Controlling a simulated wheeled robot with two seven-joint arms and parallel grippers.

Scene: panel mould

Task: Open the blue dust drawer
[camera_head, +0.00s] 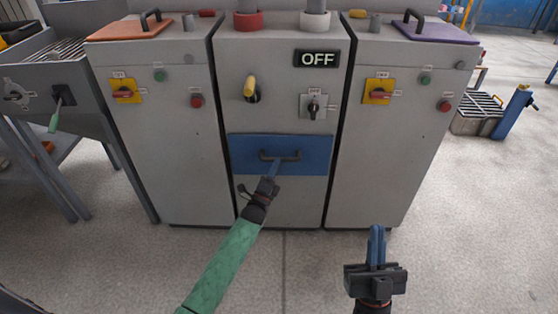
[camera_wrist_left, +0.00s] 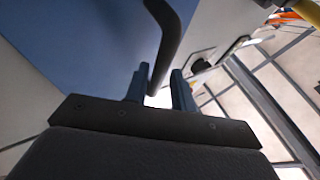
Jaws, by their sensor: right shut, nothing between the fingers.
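The blue dust drawer (camera_head: 308,145) is a wide blue panel low in the middle grey cabinet, and looks flush with its front. Its dark bar handle (camera_head: 291,155) runs across the panel; it also shows in the left wrist view (camera_wrist_left: 171,42). My left gripper (camera_head: 273,165) is at the left part of the handle. In the left wrist view its two fingers (camera_wrist_left: 159,88) stand apart with the end of the handle bar between them, close to the left finger. Whether they touch is unclear. My right gripper (camera_head: 376,236) is shut and empty, in front of the right cabinet's base.
Grey cabinets with yellow switch plates and buttons stand left (camera_head: 160,140) and right (camera_head: 390,140) of the middle one. A yellow-handled knob (camera_head: 250,87) and an OFF display (camera_head: 318,58) sit above the drawer. A metal bench (camera_head: 50,160) stands at left. The floor in front is clear.

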